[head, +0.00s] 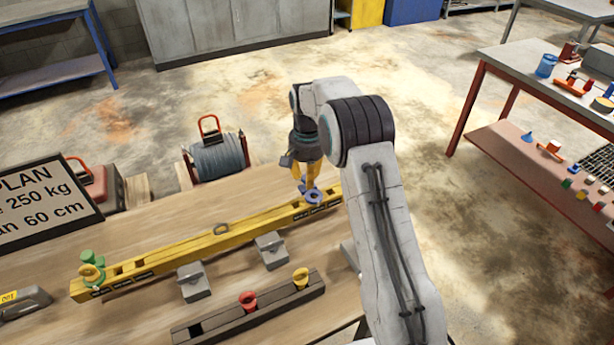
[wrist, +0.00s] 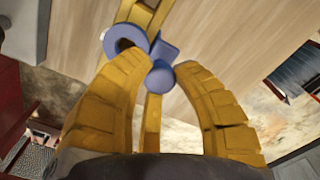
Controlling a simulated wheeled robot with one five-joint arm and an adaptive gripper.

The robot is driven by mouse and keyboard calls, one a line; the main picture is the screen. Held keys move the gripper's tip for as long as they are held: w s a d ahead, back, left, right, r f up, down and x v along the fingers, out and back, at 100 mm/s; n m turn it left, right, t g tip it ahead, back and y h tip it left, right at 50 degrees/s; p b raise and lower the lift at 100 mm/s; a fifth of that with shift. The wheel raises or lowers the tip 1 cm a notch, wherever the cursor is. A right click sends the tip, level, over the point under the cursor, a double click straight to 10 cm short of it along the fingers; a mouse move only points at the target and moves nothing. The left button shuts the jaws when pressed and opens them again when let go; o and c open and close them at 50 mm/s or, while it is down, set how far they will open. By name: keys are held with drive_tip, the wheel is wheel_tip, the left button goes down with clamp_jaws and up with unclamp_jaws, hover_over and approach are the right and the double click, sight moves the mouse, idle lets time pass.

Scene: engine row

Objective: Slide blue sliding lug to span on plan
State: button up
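The blue sliding lug (head: 312,195) sits at the right end of the yellow beam (head: 160,259). In the wrist view the lug (wrist: 160,77) shows a ring and a knob. My gripper (head: 308,184) reaches down to it; in the wrist view its yellow fingers (wrist: 161,70) close on both sides of the knob. The plan sign (head: 42,203), cut off at the left, reads "PLAN", "250 kg" and "60 cm". Span marks on the beam are too small to read.
Grey blocks (head: 194,282) (head: 271,250) stand in front of the beam. A dark rack (head: 250,308) holds a red and a yellow piece. A cable reel (head: 218,155) stands behind the bench. A red-legged table (head: 540,75) with parts is at the right.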

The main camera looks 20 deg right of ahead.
clamp_jaws()
drive_tip(key=shift+d, duration=0.1)
drive_tip(key=d, duration=0.3)
drive_tip(key=d+p, duration=0.1)
drive_tip(key=shift+w+d, duration=0.35)
drive_tip(key=shift+w, duration=0.05)
drive_tip(key=o, duration=0.7)
unclamp_jaws()
drive_tip(key=shift+c, duration=0.2)
drive_tip(key=shift+w, duration=0.1)
wheel_tip(320, 180, up, 12)
